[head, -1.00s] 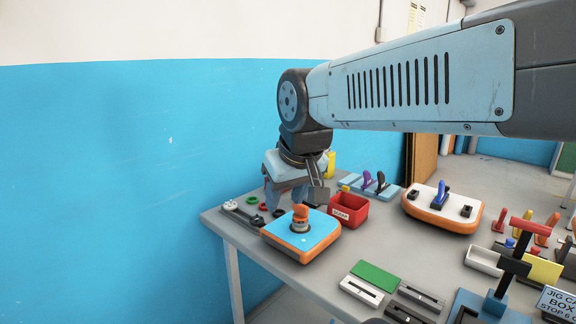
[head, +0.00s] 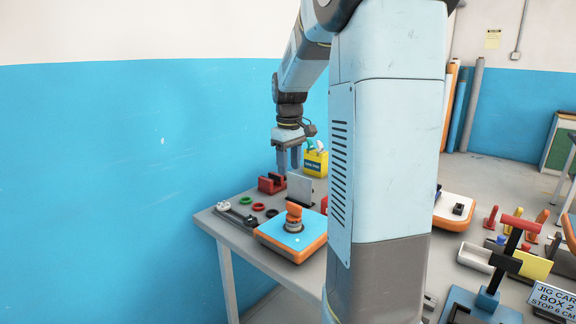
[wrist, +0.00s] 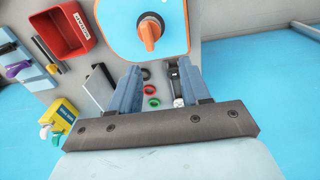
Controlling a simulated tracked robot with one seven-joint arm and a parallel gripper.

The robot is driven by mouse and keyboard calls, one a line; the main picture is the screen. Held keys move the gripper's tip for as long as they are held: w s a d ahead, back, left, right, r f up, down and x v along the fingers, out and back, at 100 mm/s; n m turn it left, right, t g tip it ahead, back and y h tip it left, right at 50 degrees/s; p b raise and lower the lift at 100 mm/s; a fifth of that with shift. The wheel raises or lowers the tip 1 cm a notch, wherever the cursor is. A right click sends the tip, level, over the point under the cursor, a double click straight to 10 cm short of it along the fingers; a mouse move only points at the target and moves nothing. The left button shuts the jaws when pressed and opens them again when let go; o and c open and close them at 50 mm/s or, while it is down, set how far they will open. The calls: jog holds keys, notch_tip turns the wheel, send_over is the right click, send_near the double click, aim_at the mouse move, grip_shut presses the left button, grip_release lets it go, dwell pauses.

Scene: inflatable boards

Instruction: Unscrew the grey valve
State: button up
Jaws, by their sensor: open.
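A blue board with orange edges (head: 301,247) lies on the table. A grey valve (head: 293,225) sits on its top with an orange piece (head: 294,210) over it. In the wrist view, the orange piece (wrist: 150,36) covers most of the valve, leaving a grey rim. My gripper (head: 289,172) is open and empty, fingers down, above the table beyond the board. In the wrist view, its fingertips (wrist: 158,78) are apart, with the board past them and small rings between them.
Red, green and black rings (head: 259,206) and a grey rail (head: 237,213) lie left of the board. A grey upright plate (head: 300,189), a red block (head: 271,184) and a yellow holder (head: 316,161) stand behind. A red bin (wrist: 57,30) shows in the wrist view.

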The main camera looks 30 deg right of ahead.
aim_at(293, 204)
jog(key=shift+g, duration=0.3)
jog(key=d+f, duration=0.1)
jog(key=f, duration=0.4)
jog(key=w+d+f, duration=0.1)
jog(key=f, duration=0.4)
jog(key=w+f, duration=0.1)
jog(key=f, duration=0.4)
jog(key=shift+d+f, duration=0.35)
jog(key=shift+d, duration=0.05)
jog(key=shift+c, duration=0.3)
grip_shut()
jog(key=shift+n, duration=0.4)
jog(key=shift+n, duration=1.5)
